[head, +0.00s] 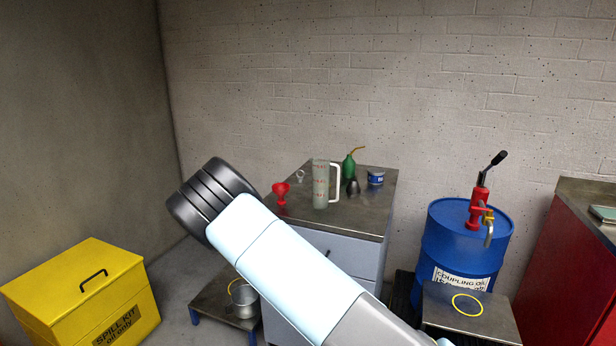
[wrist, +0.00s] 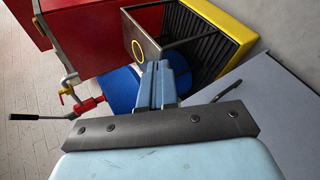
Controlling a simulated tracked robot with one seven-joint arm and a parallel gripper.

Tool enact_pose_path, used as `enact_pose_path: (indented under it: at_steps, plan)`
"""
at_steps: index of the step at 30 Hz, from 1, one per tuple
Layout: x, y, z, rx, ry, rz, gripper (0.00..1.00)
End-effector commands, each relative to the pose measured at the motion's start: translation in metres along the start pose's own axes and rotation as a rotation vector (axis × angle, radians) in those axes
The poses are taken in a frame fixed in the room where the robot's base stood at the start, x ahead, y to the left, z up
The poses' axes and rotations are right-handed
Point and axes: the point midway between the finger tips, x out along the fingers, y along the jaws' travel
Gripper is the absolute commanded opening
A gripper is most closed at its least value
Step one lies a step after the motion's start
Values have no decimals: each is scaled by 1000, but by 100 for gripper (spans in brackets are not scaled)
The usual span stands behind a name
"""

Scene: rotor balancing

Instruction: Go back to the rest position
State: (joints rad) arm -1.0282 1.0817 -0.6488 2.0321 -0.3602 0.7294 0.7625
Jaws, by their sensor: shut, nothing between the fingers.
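My gripper (wrist: 157,82) shows in the wrist view with its two blue-grey fingers together and nothing between them. It points toward the blue drum (wrist: 118,90), and the gap to the drum cannot be judged. In the head view my arm crosses the lower middle, in front of the grey cabinet (head: 348,252). My gripper itself cannot be made out in the head view.
On the cabinet top stand a clear jug (head: 320,185), a red funnel (head: 281,191), a green oil can (head: 348,166) and a blue tin (head: 375,177). The drum carries a red hand pump (head: 479,205). A yellow spill kit box (head: 75,290) stands left. A red cabinet (head: 565,265) stands right.

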Motion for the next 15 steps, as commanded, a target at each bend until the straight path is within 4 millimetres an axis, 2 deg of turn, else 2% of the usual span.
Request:
enact_pose_path:
  at_steps: [15]
  plan:
    - [-50, 80, 23, 45, -108, -352, 0]
